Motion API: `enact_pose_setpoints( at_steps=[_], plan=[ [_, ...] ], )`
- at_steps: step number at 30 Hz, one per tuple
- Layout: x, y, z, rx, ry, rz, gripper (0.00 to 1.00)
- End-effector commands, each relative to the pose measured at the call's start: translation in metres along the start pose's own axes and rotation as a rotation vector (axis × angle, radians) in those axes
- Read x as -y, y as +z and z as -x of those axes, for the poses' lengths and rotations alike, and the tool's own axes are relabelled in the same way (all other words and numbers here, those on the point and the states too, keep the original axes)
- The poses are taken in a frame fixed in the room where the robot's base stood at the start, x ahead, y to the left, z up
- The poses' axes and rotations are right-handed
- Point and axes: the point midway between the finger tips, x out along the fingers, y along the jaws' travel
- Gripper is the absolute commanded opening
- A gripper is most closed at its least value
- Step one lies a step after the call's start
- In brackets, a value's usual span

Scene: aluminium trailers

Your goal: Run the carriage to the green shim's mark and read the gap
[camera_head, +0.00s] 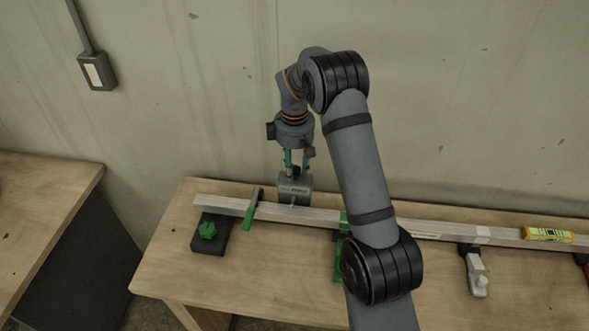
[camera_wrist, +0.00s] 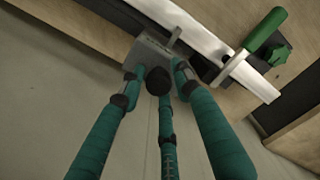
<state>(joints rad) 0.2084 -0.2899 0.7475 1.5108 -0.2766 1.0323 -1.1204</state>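The carriage (camera_head: 294,188), a grey block with a small dark display, sits at the long aluminium rail (camera_head: 322,215). It also shows in the wrist view (camera_wrist: 150,50), partly behind the fingers. My gripper (camera_head: 297,170) points down at the carriage, its teal fingers around a black knob (camera_wrist: 158,80). I cannot tell whether they grip it. A green piece (camera_head: 345,218) at the rail, partly hidden by my arm, may be the green shim. A green-handled clamp (camera_head: 250,214) crosses the rail left of the carriage. The display's reading is too small to make out.
A black block with a green knob (camera_head: 208,231) supports the rail's left end. A yellow level (camera_head: 549,234) lies on the rail at right, near a grey clamp (camera_head: 476,273). The workbench (camera_head: 270,262) has clear room in front; a concrete wall stands behind.

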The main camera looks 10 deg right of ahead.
Motion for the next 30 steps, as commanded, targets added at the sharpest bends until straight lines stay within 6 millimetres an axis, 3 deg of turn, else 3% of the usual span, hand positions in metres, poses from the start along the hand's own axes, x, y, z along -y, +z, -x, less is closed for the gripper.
enact_pose_setpoints(
  at_steps=[15,30],
  plan=[
    [0.0004,-0.001,0.0005,-0.001,0.0,0.001,0.0],
    [0.001,-0.0022,0.0009,-0.003,0.001,0.004,0.0]
  ],
)
